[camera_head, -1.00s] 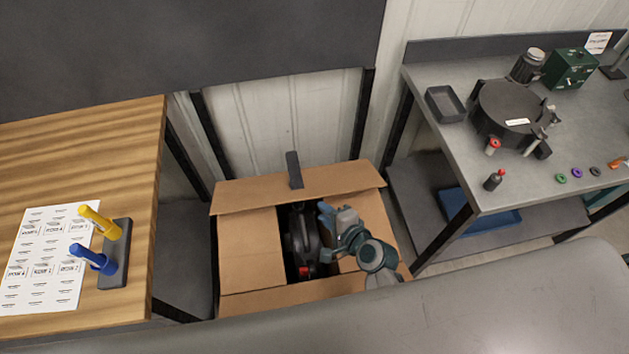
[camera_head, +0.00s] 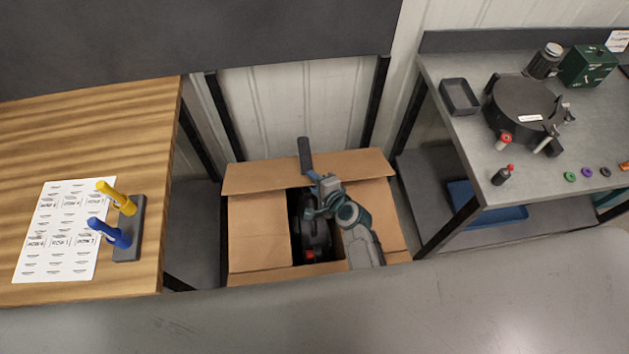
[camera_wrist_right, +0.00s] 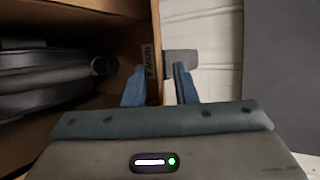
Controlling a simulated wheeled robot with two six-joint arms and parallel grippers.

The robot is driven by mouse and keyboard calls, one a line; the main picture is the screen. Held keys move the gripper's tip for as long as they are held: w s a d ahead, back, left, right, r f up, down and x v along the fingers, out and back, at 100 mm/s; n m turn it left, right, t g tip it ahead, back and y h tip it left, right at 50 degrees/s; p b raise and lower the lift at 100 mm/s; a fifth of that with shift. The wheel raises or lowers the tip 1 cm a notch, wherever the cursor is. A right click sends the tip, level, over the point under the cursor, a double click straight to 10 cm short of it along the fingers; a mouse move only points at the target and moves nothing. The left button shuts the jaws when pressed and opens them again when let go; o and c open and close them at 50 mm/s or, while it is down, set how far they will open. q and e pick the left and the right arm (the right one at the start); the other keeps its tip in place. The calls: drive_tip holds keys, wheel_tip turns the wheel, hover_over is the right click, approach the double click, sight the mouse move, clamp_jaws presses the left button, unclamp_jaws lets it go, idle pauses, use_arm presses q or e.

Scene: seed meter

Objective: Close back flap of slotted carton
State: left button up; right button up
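The brown carton (camera_head: 258,232) stands on the floor between the tables. The left side flap lies folded inward, and a dark machine with a red part (camera_head: 309,254) shows through the central opening. My right gripper (camera_head: 313,183) is at the back edge. In the right wrist view my gripper (camera_wrist_right: 161,82) is open, its blue fingers on either side of a cardboard panel (camera_wrist_right: 153,45). Contact is unclear. My left gripper is out of view.
A wooden table (camera_head: 100,130) at left holds a label sheet (camera_head: 62,235) and blue and yellow tools on a dark stand (camera_head: 130,232). A grey bench (camera_head: 465,70) at right holds a round dark device (camera_head: 520,105) and small parts. A grey surface crosses the foreground.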

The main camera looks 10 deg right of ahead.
clamp_jaws()
idle(1.3)
